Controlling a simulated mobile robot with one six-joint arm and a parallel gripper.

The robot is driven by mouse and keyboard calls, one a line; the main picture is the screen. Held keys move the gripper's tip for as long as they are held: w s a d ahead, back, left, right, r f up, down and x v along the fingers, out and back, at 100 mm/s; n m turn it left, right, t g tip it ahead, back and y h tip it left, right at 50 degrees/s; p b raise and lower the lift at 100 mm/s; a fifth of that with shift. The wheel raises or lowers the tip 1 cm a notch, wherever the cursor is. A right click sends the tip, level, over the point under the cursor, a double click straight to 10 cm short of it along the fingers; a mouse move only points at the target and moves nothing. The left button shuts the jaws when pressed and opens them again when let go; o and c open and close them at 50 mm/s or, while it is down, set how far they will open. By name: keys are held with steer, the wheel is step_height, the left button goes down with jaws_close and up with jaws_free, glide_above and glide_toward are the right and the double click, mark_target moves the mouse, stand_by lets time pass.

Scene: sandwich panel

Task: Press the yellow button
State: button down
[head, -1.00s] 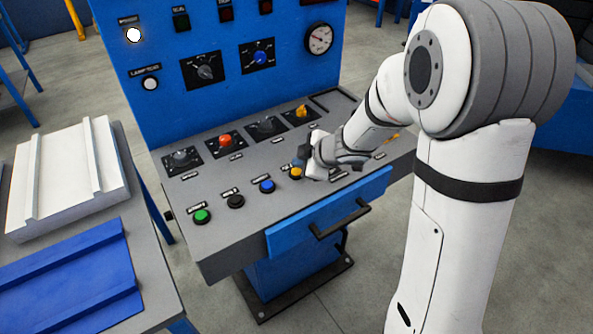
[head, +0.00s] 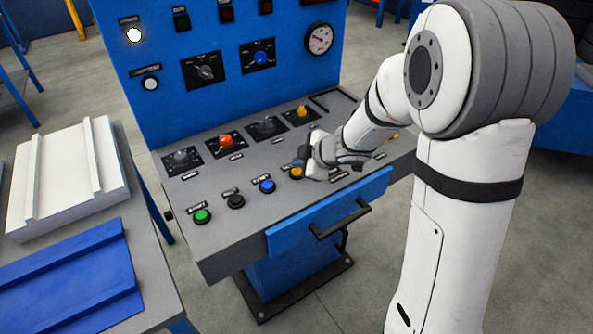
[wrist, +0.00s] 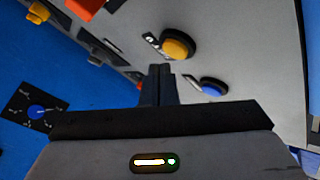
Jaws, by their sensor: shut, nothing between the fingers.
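The yellow button (head: 296,173) is in the front row of the grey console, right of the blue button, partly hidden by my gripper in the head view. It also shows in the wrist view (wrist: 178,45), round, in a dark ring, just beyond and slightly right of the fingertips. My gripper (head: 301,161) is above the console, close to the yellow button. In the wrist view its dark fingers (wrist: 158,70) are together with nothing between them. A gap shows between fingertips and button in that picture; the height above the panel is hard to tell.
Blue (head: 267,186), black (head: 236,201) and green (head: 202,216) buttons continue the row leftward. Behind it are knobs, including an orange-red one (head: 226,141) and a yellow-orange one (head: 302,112). A blue upright panel (head: 220,110) rises behind. A drawer handle (head: 340,220) juts out in front.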

steer(key=shift+f, duration=0.1)
stand_by(0.3)
steer(key=shift+f, duration=0.3)
steer(key=shift+f+b, duration=0.4)
steer(key=shift+f, duration=0.05)
stand_by(0.8)
steer(key=shift+r, duration=0.1)
steer(key=shift+r+p, duration=0.75)
steer(key=shift+p, duration=0.25)
step_height(320, 180, up, 5)
steer(key=p, duration=0.5)
steer(key=shift+r+p, duration=0.1)
steer(key=shift+p, duration=0.25)
